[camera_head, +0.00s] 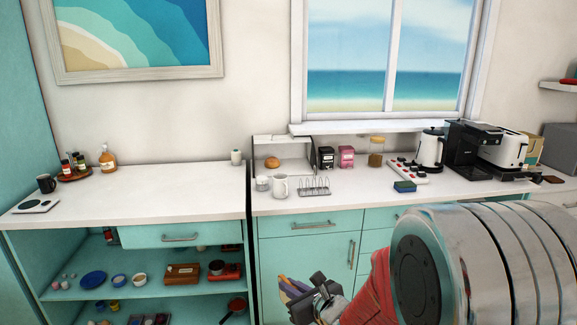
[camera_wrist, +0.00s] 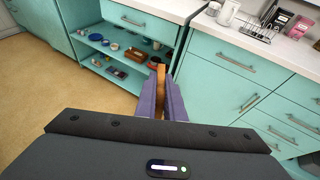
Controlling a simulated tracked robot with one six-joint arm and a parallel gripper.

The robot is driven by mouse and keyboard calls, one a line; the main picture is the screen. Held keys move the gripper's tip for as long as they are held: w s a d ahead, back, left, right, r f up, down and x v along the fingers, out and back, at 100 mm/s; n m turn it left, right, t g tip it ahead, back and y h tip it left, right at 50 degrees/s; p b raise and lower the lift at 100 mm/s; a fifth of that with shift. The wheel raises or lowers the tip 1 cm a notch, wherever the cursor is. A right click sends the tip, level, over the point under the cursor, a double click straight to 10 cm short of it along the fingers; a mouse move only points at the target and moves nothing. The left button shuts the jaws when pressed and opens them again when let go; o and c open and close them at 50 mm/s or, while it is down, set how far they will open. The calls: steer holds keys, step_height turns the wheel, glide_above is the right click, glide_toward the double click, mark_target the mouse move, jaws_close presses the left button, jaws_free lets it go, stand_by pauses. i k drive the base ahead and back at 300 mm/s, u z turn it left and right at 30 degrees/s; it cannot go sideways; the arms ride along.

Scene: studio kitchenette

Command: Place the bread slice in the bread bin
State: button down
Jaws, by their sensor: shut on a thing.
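My gripper (camera_head: 309,297) is low in front of the turquoise cabinets in the head view, below the counter top. In the wrist view its two purple fingers (camera_wrist: 166,100) are shut on a thin brown slice, the bread slice (camera_wrist: 160,90), seen edge-on between them. The bread bin (camera_head: 297,155) is the white open-fronted box on the counter by the wall in the head view. A round bun (camera_head: 272,162) sits inside it. My gripper is well below and in front of the bin. The bin is not clearly seen in the wrist view.
The left counter (camera_head: 150,205) is mostly clear; open shelves hold dishes below.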

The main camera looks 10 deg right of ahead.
mark_target(287, 168)
steer(key=i, duration=0.85)
steer(key=u, duration=0.05)
